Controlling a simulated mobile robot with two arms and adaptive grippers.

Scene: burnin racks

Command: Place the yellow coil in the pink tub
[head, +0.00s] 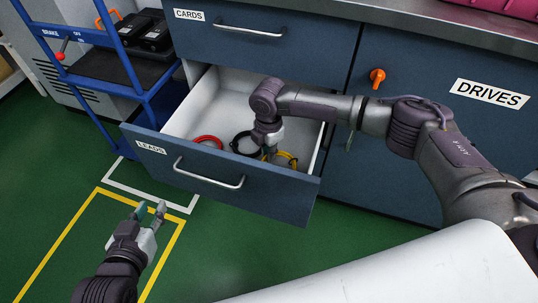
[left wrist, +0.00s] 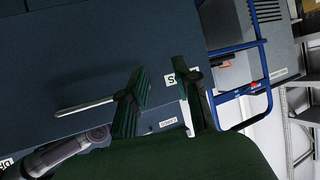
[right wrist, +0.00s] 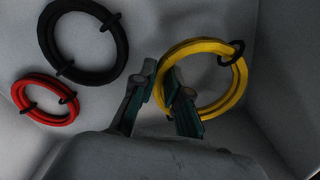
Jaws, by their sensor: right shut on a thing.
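The yellow coil (head: 284,158) lies in the open LEADS drawer, partly hidden by my right gripper (head: 267,152). In the right wrist view the yellow coil (right wrist: 241,72) has a black tie, and its left side is between the fingers of my right gripper (right wrist: 163,80), which is shut on it. The coil appears at the drawer floor. A pink thing (head: 505,7), likely the pink tub, is cut off at the top right on the counter. My left gripper (head: 151,209) is open and empty, in front of the drawer; its fingers (left wrist: 168,97) are apart.
The LEADS drawer (head: 220,188) also holds a red coil (right wrist: 47,100) and a black coil (right wrist: 83,42), left of the yellow one. A CARDS drawer (head: 270,30) is shut above. A DRIVES cabinet (head: 420,140) stands right, a blue cart (head: 130,70) left. Green floor is clear in front.

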